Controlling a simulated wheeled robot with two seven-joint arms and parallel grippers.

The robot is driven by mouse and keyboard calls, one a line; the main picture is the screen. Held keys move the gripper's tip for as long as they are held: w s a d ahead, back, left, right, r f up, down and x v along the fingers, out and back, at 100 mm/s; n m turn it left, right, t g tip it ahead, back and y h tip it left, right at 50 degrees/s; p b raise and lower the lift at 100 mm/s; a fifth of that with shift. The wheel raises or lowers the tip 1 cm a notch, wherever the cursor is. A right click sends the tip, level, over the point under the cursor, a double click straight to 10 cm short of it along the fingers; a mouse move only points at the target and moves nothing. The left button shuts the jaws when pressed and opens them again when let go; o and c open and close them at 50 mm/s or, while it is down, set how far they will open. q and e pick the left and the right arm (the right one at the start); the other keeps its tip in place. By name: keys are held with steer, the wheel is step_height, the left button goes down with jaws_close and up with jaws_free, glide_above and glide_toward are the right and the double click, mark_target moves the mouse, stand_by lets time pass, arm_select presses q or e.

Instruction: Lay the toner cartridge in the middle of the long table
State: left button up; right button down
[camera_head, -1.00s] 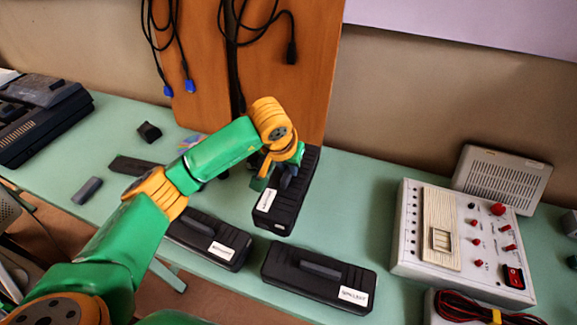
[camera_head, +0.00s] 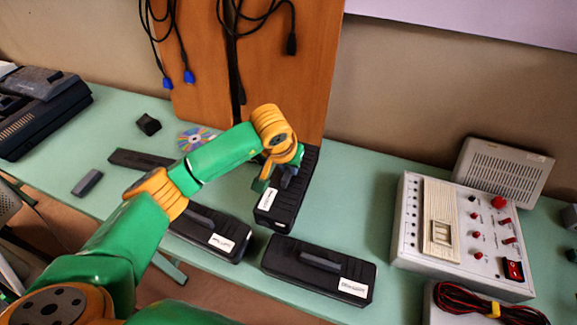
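A black box-like unit with a ribbed top and white label (camera_head: 292,215) lies lengthwise on the long pale green table (camera_head: 352,210). Two similar labelled black units with raised handles lie nearer the front edge, one on the left (camera_head: 235,240) and one in the middle (camera_head: 318,270). A slim dark bar (camera_head: 138,159) lies further left. I cannot tell for sure which is the toner cartridge. My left gripper (camera_head: 276,183) is over the rear unit, fingers down at its top. The wrist hides part of that unit, and the grip is unclear. My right gripper is out of view.
A white control panel with red knobs (camera_head: 410,225) and a grey vented box (camera_head: 503,170) stand at right. A wooden board with hanging cables (camera_head: 290,90) stands behind. A disc (camera_head: 195,138), small dark block (camera_head: 148,124) and grey block (camera_head: 87,183) lie at left.

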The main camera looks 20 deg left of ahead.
arm_select(q)
steer(key=o, duration=0.4)
steer(key=shift+s+r, duration=0.1)
steer(key=shift+r, duration=0.2)
steer(key=shift+r+p, duration=0.85)
steer(key=shift+p, duration=0.4)
steer(key=shift+s+r+b, duration=0.25)
steer(key=shift+r+b, duration=0.25)
steer(key=shift+b, duration=0.35)
steer(key=b+v, duration=0.1)
steer(key=v, duration=0.9)
steer(key=shift+s, duration=0.2)
steer(key=shift+f, duration=0.1)
